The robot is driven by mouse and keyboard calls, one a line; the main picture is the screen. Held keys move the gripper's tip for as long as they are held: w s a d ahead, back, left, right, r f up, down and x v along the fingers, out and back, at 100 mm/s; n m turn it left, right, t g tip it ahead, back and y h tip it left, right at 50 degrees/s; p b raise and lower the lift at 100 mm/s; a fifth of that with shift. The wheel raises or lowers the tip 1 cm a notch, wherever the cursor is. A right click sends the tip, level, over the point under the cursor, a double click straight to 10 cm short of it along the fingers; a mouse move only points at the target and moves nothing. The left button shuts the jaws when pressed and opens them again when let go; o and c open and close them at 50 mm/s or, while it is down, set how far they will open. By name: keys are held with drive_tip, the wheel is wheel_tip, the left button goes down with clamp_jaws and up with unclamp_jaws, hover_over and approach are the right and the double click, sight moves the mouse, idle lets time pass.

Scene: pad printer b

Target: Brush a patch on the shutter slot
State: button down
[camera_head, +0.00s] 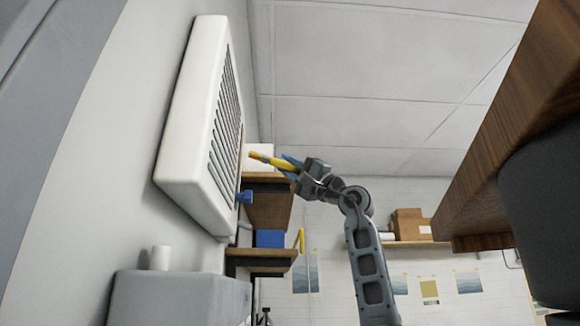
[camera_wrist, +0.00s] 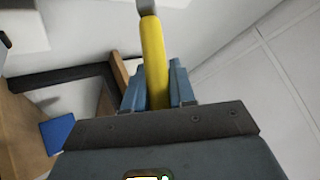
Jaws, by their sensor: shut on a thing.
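A white louvred shutter (camera_head: 190,130) with a column of dark slots (camera_head: 223,130) is on the grey wall at the left of the head view. My gripper (camera_head: 291,164) is to the right of it, with its blue-grey fingers shut on a yellow brush (camera_head: 273,161). The brush points left towards the slotted face, and its orange-brown tip seems a little apart from it. In the wrist view the yellow handle (camera_wrist: 155,60) stands between my fingers (camera_wrist: 158,88), with a grey part at the top edge. The bristles are out of that view. I cannot make out any patch on the slots.
Wooden shelves (camera_head: 268,205) with a blue box (camera_head: 270,238) stand below and behind my gripper. A blue knob (camera_head: 245,197) is beside the shutter's lower edge. A large wooden board (camera_head: 510,110) overhangs at the right. The space between it and my arm looks clear.

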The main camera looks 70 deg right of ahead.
drive_tip(key=shift+w+a, duration=0.35)
drive_tip(key=shift+w, duration=0.45)
idle(0.4)
drive_tip(key=shift+r, duration=2)
drive_tip(key=shift+f+b, duration=1.5)
drive_tip(key=shift+f, duration=0.55)
drive_tip(key=shift+s+d, duration=0.1)
drive_tip(key=shift+s+d, duration=0.35)
drive_tip(key=shift+s, duration=0.55)
drive_tip(key=shift+s+d, duration=0.4)
drive_tip(key=shift+s, duration=0.5)
drive_tip(key=shift+s+d, duration=0.35)
drive_tip(key=shift+s, duration=0.55)
